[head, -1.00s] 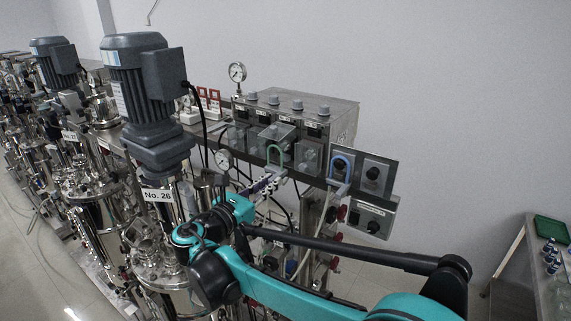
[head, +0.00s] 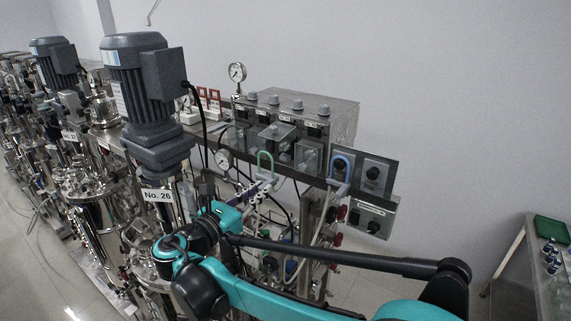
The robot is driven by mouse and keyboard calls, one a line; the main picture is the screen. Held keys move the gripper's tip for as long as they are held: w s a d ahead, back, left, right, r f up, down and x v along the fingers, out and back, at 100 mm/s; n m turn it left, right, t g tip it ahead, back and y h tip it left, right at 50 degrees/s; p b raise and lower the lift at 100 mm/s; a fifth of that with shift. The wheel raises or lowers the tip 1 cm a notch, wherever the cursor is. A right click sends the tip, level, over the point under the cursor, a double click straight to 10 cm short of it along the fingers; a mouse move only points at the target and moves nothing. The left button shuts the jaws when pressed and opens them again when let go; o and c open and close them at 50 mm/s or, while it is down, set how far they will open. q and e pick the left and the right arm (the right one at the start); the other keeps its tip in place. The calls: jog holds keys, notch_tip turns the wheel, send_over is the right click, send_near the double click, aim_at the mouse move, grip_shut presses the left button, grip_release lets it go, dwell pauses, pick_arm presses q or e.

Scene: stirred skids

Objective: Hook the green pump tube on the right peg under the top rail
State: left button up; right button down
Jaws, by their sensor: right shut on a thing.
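The green pump tube (head: 265,157) is an upside-down U loop in front of the grey boxes of the control panel. My right gripper (head: 265,183) is shut on its lower part, and the loop stands up above the fingers. My right arm reaches in from the lower right. A blue tube loop (head: 343,158) shows to the right of the green one, in front of the panel's right-hand boxes. The top rail (head: 310,178) runs below the boxes. The pegs are too small to make out clearly. My left gripper does not show.
A tall grey motor (head: 140,85) on the vessel marked No. 26 stands left of my gripper. A pressure gauge (head: 237,72) rises behind the panel. Cables and pipework crowd below the rail. A side table with a green tray (head: 551,229) is at far right.

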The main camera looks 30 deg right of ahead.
jog(key=s+d+p, duration=0.1)
jog(key=s+d, duration=0.1)
jog(key=s, duration=0.3)
jog(key=shift+s+d, duration=0.2)
jog(key=shift+s, duration=0.1)
dwell(0.4)
jog(key=s, duration=0.1)
jog(key=s+d+p, duration=0.1)
jog(key=s, duration=0.1)
jog(key=s+d+p, duration=0.1)
jog(key=s, duration=0.1)
jog(key=shift+s+d, duration=0.15)
jog(key=shift+s, duration=0.1)
dwell(0.4)
